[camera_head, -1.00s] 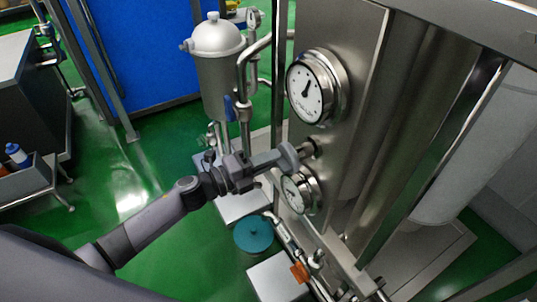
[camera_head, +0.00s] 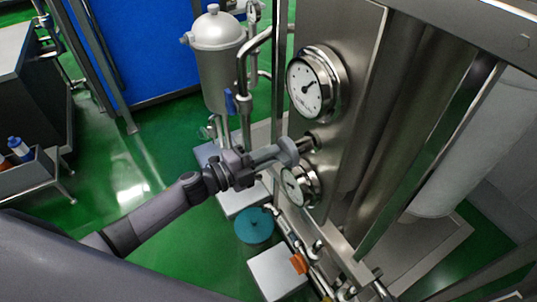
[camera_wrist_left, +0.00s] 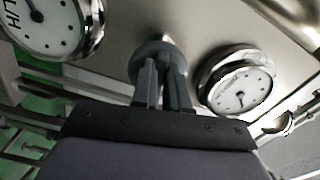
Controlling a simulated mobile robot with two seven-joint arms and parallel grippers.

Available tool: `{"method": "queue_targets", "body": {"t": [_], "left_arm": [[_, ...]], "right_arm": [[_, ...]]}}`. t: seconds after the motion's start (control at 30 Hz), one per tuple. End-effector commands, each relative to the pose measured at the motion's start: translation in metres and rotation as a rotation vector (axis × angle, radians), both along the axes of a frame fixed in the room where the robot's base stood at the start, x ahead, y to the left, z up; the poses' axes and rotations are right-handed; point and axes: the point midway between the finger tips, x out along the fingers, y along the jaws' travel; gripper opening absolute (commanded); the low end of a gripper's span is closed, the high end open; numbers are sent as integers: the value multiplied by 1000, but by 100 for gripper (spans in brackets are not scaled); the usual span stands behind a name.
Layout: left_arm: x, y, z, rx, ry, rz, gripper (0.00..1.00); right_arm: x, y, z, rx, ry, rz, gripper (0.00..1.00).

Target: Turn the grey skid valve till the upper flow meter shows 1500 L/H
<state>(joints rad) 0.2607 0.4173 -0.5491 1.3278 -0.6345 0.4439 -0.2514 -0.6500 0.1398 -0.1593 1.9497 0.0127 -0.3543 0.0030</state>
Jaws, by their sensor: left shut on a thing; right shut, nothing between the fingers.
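The upper flow meter (camera_head: 305,88) is a round white dial in a steel housing on the steel panel. Its dark needle points to the upper right; its figures are too small to read. A smaller lower dial (camera_head: 292,188) sits below it. The grey skid valve (camera_head: 288,152) is a round knob on a short stem between the dials. My left gripper (camera_head: 270,156) is shut on it from the left. In the left wrist view, the fingers (camera_wrist_left: 162,85) meet the valve (camera_wrist_left: 152,55), with a dial marked L/H (camera_wrist_left: 45,25) at left. My right gripper is not in view.
A steel vessel (camera_head: 216,60) and a pipe with a blue handle (camera_head: 230,102) stand behind my left gripper. A teal round lid (camera_head: 254,226) and an orange fitting (camera_head: 299,264) are below. Green floor (camera_head: 150,165) lies open to the left.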

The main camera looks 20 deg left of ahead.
Motion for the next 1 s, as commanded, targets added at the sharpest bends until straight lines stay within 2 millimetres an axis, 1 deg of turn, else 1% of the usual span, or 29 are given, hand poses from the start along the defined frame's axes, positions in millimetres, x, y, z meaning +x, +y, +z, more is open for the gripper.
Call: {"method": "queue_targets", "body": {"t": [0.13,0.17,0.2,0.23,0.57,0.67,0.9,1.0], "left_arm": [[0,0,-1,1,0,0,0],[0,0,-1,1,0,0,24],[0,0,-1,1,0,0,36],[0,0,0,1,0,0,39],[-2,3,-1,2,-1,1,39],[-10,10,-2,5,0,1,39],[-36,36,-2,4,0,-1,39],[-44,44,-1,3,0,1,39]], "right_arm": [[0,0,0,0,0,0,0],[0,0,0,0,0,0,0],[0,0,0,0,-1,0,0],[0,0,0,0,0,0,0],[0,0,0,-1,-1,1,0],[0,0,-1,-1,-1,1,0],[0,0,-3,-1,-1,1,0],[0,0,-4,-1,-1,1,0]]}}
